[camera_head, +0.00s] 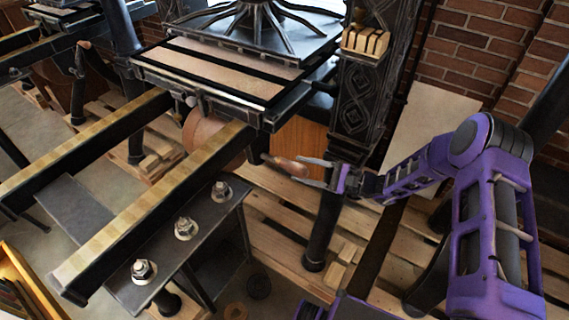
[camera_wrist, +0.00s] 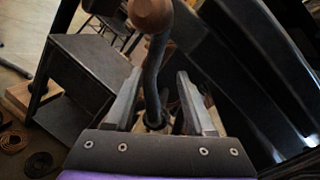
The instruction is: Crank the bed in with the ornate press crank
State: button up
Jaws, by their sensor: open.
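The ornate press crank has a wooden handle (camera_head: 290,166) low on the near side of the press. In the wrist view its round wooden knob (camera_wrist: 151,14) is at the top and its dark curved arm (camera_wrist: 151,85) runs down between my fingers. My gripper (camera_head: 304,171) is open, with its fingers either side of the crank; it also shows in the wrist view (camera_wrist: 158,78). I cannot tell whether a finger touches it. The press bed (camera_head: 215,68) sits at the head of the rails, partly beneath the dark ribbed platen (camera_head: 250,38).
Two long rails (camera_head: 165,192) run to the lower left. A dark bolted plate (camera_head: 190,240) stands beside the near rail. An ornate iron column (camera_head: 362,100) rises behind my gripper. Wooden pallets (camera_head: 270,215) cover the floor below. A second press stands at upper left.

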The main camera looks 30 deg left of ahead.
jog(key=a, duration=0.5)
jog(key=shift+s+a, duration=0.4)
grip_shut()
dwell(1.0)
